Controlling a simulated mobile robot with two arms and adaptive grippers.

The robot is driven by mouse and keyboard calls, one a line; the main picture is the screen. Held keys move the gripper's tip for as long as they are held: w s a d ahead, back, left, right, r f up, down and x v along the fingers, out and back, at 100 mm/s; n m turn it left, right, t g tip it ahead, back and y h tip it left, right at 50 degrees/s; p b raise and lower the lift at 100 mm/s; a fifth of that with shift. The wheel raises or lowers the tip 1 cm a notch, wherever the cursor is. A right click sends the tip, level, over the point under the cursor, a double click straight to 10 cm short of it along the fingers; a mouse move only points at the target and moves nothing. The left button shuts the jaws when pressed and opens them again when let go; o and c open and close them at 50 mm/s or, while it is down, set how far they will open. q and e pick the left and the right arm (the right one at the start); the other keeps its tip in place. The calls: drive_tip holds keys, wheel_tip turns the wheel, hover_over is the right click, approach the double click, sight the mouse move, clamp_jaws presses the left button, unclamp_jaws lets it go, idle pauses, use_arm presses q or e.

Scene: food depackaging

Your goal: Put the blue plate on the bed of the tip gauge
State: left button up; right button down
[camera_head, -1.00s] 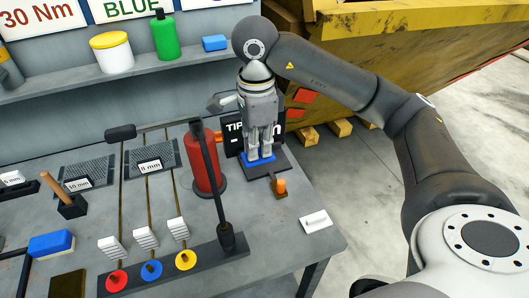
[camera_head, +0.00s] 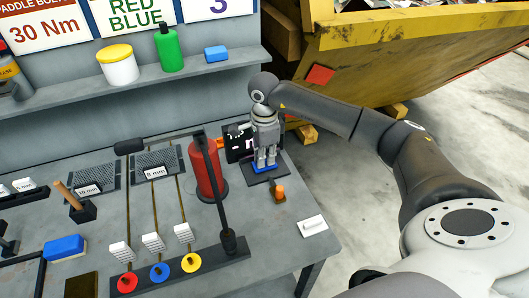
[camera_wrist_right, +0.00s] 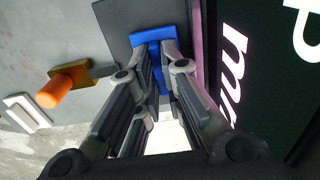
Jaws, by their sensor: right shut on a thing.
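The blue plate (camera_head: 265,168) is between the fingers of my right gripper (camera_head: 265,162), which is shut on it and points down. The plate is at the dark bed of the tip gauge (camera_head: 277,174), at the table's back right. In the right wrist view, the blue plate (camera_wrist_right: 150,37) shows at the fingertips of the gripper (camera_wrist_right: 156,52), over the dark bed (camera_wrist_right: 118,18). I cannot tell whether it touches the bed. The gauge's black sign (camera_head: 236,147) stands upright beside the gripper. My left gripper is not in view.
A red cylinder (camera_head: 204,170) and a black lever (camera_head: 216,190) stand left of the gauge. A small orange-topped piece (camera_head: 279,193) and a white block (camera_head: 313,225) lie in front. A blue block (camera_head: 64,248) is at the left. The table's right edge is close by.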

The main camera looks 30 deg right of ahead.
drive_tip(key=shift+f, duration=0.1)
drive_tip(key=shift+f, duration=0.15)
drive_tip(key=c, duration=1.6)
unclamp_jaws()
drive_tip(key=shift+o, duration=0.2)
drive_tip(key=shift+r, duration=0.2)
wheel_tip(320, 180, up, 12)
drive_tip(key=b, duration=0.4)
